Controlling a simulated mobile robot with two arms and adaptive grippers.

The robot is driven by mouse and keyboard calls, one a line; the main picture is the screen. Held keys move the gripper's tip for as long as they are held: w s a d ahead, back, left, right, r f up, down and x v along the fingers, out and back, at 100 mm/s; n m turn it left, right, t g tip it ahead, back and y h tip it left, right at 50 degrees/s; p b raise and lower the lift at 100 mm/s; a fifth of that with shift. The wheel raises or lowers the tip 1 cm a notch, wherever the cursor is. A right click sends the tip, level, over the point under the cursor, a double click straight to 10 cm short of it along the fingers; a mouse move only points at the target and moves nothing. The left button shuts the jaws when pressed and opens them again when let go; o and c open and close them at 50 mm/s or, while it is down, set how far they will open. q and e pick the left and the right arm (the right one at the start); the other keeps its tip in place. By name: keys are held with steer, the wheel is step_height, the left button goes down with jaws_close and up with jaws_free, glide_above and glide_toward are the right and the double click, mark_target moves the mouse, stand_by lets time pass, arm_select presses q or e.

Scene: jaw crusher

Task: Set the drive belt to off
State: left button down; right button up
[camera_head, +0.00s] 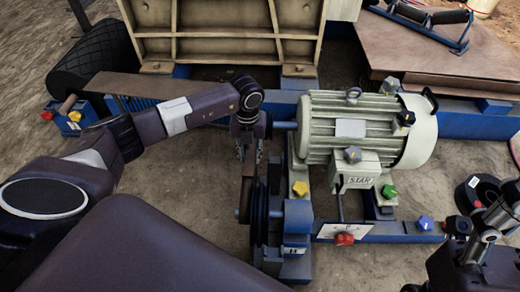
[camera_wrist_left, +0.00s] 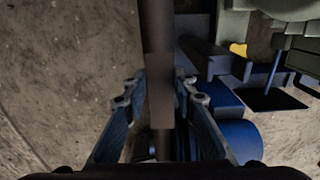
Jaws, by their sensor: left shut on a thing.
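The drive belt is a dark band in the left wrist view (camera_wrist_left: 160,85), running upright between my left gripper's fingers. In the head view, my left gripper (camera_head: 249,152) points down just above the dark pulley wheel (camera_head: 259,215), left of the grey-green motor (camera_head: 350,125). It is shut on the belt; the exact contact is dark and hard to see. My right gripper (camera_head: 490,222) is at the lower right edge of the head view, away from the belt, partly cut off, and its finger opening is unclear.
A blue frame (camera_head: 385,232) carries the motor, with coloured knobs such as a red one (camera_head: 344,239) and a yellow one (camera_head: 300,188). A beige ribbed crusher body (camera_head: 222,48) stands behind. A black ring (camera_head: 481,190) is at right. Bare ground lies left of the pulley.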

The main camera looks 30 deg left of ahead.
mark_target(247, 158)
arm_select(q)
steer(key=shift+s+a+f, duration=0.15)
steer(key=shift+a+f, duration=0.05)
steer(key=shift+a, duration=0.1)
steer(key=c, duration=1.6)
jaws_free()
steer(key=shift+f, duration=0.1)
steer(key=shift+r, duration=0.2)
step_height(247, 158, up, 12)
steer(key=shift+f, duration=0.15)
